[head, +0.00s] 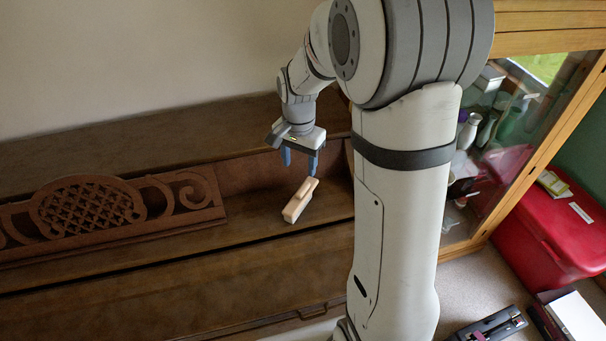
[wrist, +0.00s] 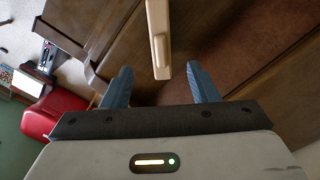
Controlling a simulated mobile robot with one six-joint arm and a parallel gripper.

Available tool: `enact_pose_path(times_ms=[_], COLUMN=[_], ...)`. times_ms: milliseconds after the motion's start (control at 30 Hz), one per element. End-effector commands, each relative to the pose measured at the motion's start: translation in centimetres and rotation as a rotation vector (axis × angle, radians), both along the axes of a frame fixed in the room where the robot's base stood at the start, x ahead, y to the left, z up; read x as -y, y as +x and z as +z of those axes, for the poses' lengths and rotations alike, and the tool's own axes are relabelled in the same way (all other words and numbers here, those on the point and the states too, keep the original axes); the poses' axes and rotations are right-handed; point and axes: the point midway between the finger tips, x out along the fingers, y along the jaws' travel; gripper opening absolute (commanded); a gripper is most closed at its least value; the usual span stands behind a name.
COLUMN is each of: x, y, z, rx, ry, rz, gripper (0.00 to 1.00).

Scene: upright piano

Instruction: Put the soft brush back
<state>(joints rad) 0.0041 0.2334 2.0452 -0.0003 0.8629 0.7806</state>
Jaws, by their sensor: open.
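The soft brush (head: 300,200) is a pale wooden block lying on the piano's wooden shelf, right of the carved music desk. In the wrist view the brush (wrist: 158,40) shows as a pale bar ahead of my fingers, a little left of the middle of the gap. My gripper (head: 300,165) is above and just behind the brush in the head view, with its blue fingers apart and nothing between them. In the wrist view my gripper (wrist: 160,82) also shows open and empty. The bristles cannot be made out.
The carved music desk (head: 95,212) stands left of the brush on the piano (head: 170,270). A glass-fronted cabinet (head: 535,130) with bottles stands at the right. A red bin (head: 550,225) and dark cases (head: 490,326) are on the floor. My arm hides the piano's right end.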

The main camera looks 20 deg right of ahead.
Motion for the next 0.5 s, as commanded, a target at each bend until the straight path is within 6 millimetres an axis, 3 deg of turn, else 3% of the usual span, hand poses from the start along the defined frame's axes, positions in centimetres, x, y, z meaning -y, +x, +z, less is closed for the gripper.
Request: enact_pose_path(times_ms=[167,500], x=[-0.1,-0.3], y=[-1.8,-10.8], z=[2.3,8.0], rx=[0.031,0.152], ry=[-0.001,-0.034], rz=[0.072,0.428], gripper=[0.54,0.54])
